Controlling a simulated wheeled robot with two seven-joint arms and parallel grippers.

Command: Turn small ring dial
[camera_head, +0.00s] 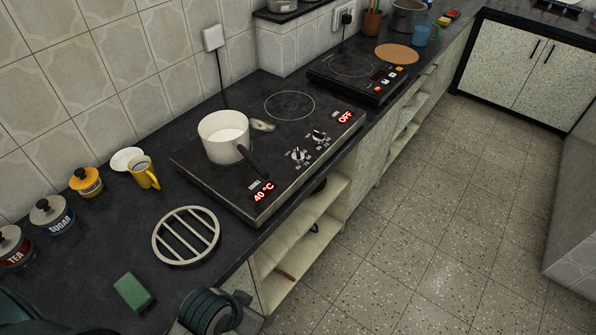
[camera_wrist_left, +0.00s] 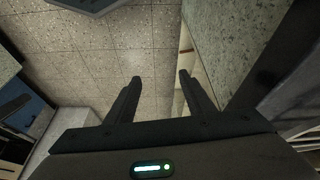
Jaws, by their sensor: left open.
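Two silver dials sit on the front of the black two-ring hob (camera_head: 250,195). The dial (camera_head: 319,136) nearer the red "OFF" display (camera_head: 344,117) is on the side of the bare cooking ring (camera_head: 289,105). The other dial (camera_head: 299,155) is nearer the "40 °C" display (camera_head: 263,191), on the side of a white saucepan (camera_head: 223,137). My left gripper (camera_wrist_left: 159,76) shows in the wrist view, open and empty, with the tiled floor beyond its fingers. It touches neither dial. My right gripper is not in view.
The saucepan's dark handle (camera_head: 252,162) points toward the hob's front edge. A round metal trivet (camera_head: 186,236), green sponge (camera_head: 134,292), yellow mug (camera_head: 145,173) and labelled jars stand on the counter. A second black hob (camera_head: 356,79) is farther back. The floor (camera_head: 420,220) is clear.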

